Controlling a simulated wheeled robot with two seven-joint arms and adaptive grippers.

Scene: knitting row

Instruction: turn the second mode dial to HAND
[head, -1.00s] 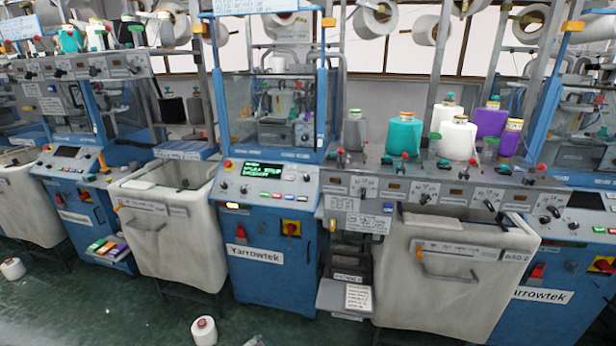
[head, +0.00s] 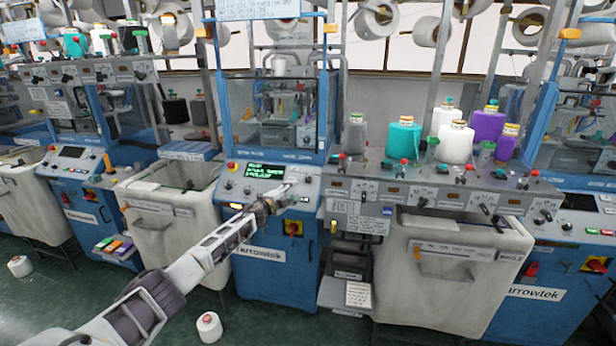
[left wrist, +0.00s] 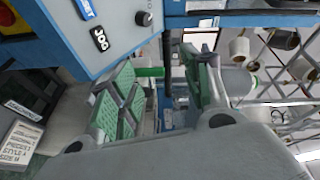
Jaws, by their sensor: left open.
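Black knobs sit in a row on the grey rail panel (head: 450,195) under the yarn cones; one is the knob (head: 422,202). Their lettering is too small to read, and I cannot tell which is the second mode dial. My left gripper (head: 283,189) is in front of the blue machine's control panel (head: 240,185), left of that rail, and hides part of the panel. In the left wrist view its green-padded jaws (left wrist: 165,88) are apart with nothing held. A black round knob (left wrist: 143,18) shows there on a grey-blue panel, beyond the jaws. My right gripper is not in view.
White bins (head: 410,285) stand below the rail and at left (head: 150,228). Teal (head: 403,137), white and purple cones stand on the rail. A loose cone (head: 209,327) lies on the green floor.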

